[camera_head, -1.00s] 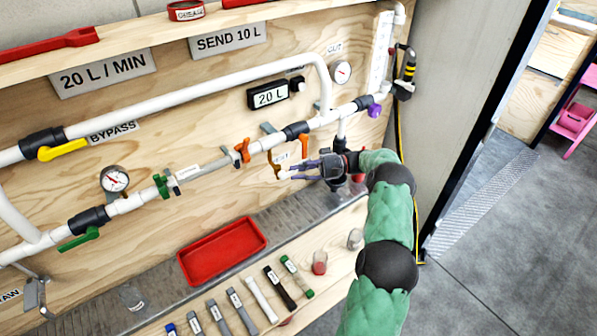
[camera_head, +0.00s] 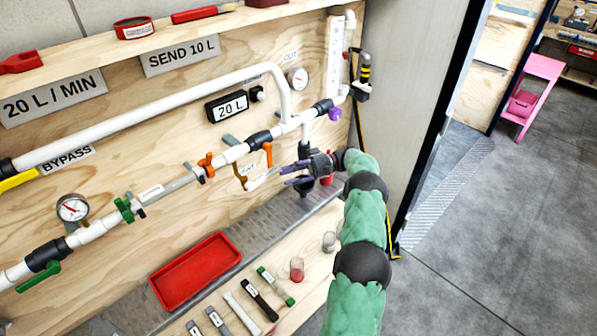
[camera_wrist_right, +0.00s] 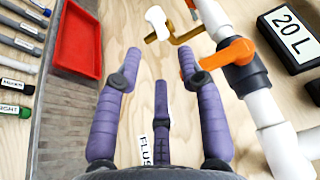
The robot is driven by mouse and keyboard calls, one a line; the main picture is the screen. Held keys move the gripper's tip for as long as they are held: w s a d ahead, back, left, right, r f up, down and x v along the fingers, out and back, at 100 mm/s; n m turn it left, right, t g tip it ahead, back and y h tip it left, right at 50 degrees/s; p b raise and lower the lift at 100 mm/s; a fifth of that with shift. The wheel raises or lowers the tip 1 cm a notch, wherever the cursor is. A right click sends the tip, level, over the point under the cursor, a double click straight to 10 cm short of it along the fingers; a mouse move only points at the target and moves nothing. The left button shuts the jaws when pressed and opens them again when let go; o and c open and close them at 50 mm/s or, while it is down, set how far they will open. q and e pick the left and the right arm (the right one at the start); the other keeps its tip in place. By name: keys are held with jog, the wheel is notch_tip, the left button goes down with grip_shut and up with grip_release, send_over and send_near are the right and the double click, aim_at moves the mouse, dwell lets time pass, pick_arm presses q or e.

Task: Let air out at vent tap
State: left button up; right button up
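A small brass tap (camera_head: 240,176) with a white handle (camera_head: 262,181) stands out from the board below the white pipe. I take it for the vent tap; its small label (camera_head: 252,164) is too blurred to read. In the right wrist view the brass tap (camera_wrist_right: 184,37) and its white handle (camera_wrist_right: 157,22) are beyond the fingertips. My right gripper (camera_head: 290,173) is to the right of the handle, apart from it. Its purple fingers are spread and empty, as the right wrist view (camera_wrist_right: 158,80) shows. My left gripper is out of view.
An orange valve handle (camera_wrist_right: 228,52) is close to one finger in the wrist view. A red handle (camera_head: 327,181) is just below my right gripper. A red tray (camera_head: 196,272), jars (camera_head: 297,268) and several filter sticks are below. A purple handle (camera_head: 335,114) is above right.

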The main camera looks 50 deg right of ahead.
jog(key=shift+v, duration=1.8)
